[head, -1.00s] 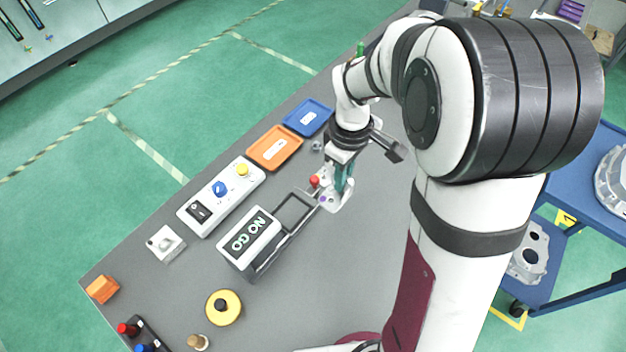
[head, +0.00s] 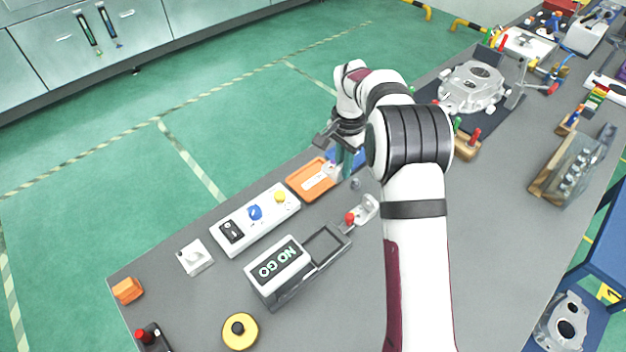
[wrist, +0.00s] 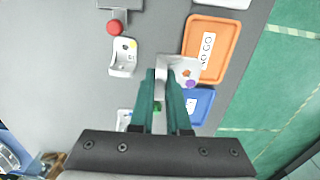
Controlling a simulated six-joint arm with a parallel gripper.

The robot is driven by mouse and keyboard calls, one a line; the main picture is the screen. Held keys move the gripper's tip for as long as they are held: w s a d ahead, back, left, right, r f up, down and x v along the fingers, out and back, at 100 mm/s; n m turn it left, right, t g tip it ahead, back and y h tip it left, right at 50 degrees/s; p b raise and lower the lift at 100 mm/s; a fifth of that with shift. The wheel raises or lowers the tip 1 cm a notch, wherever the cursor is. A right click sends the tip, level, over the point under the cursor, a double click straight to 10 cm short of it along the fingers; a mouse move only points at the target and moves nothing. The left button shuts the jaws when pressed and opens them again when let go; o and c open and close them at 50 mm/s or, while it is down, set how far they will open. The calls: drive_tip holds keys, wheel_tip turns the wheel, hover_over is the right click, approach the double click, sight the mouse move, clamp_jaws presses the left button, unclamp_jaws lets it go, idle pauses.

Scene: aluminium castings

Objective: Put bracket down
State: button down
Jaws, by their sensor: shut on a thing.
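My gripper (wrist: 168,82) is shut on a pale metal bracket (wrist: 187,69), which has an orange and a purple dot. In the wrist view the bracket overlaps the inner edge of the orange tray (wrist: 194,30), near the blue tray (wrist: 209,98). In the head view my gripper (head: 342,170) is at the right end of the orange tray (head: 297,190). The bracket (head: 331,170) shows beside the fingers, partly hidden. I cannot tell whether it touches the tray. The orange tray has a white label, apparently ending in "GO".
A white control panel (head: 254,219) lies left of the orange tray. A large casting (head: 472,88) sits behind right.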

drive_tip(key=a+f, duration=0.1)
drive_tip(key=a, duration=0.1)
drive_tip(key=w+a+f, duration=0.1)
drive_tip(key=a+f, duration=0.1)
drive_tip(key=w+a+f, duration=0.1)
drive_tip(key=a, duration=0.2)
drive_tip(key=shift+a+f, duration=0.1)
drive_tip(key=shift+f, duration=0.2)
drive_tip(key=shift+a+f, duration=0.1)
drive_tip(key=shift+f, duration=1.9)
drive_tip(key=c, duration=0.9)
unclamp_jaws()
drive_tip(key=shift+f, duration=0.15)
